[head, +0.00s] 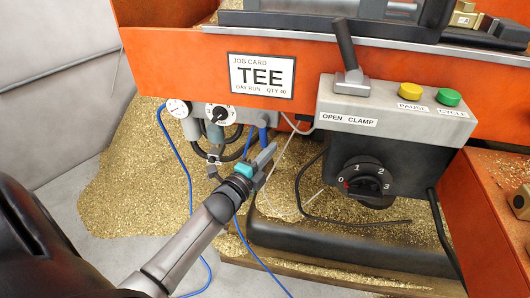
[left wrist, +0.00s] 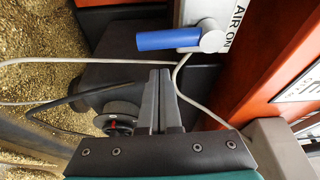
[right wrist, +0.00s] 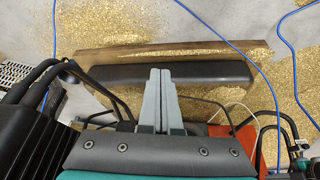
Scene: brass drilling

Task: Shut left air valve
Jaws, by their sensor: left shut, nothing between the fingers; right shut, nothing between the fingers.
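In the left wrist view, an air valve has a blue lever handle (left wrist: 168,40) with a round grey pivot (left wrist: 212,40) beside an "AIR ON" label (left wrist: 237,25). The handle lies across the picture, pointing left from the pivot. My left gripper (left wrist: 157,75) is shut and empty, its tips below the handle in the picture and apart from it. In the head view my left gripper (head: 265,158) is under the orange machine edge, below the job card; the valve is mostly hidden there. My right gripper (right wrist: 160,75) is shut and empty in the right wrist view, away from the valve.
A grey control box (head: 390,118) carries a clamp lever (head: 347,50), yellow and green buttons and a black dial (head: 366,180). Gauges (head: 221,115) hang left of my left gripper. Blue hoses (head: 188,165) and cables hang nearby. Brass chips (head: 130,170) cover the floor.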

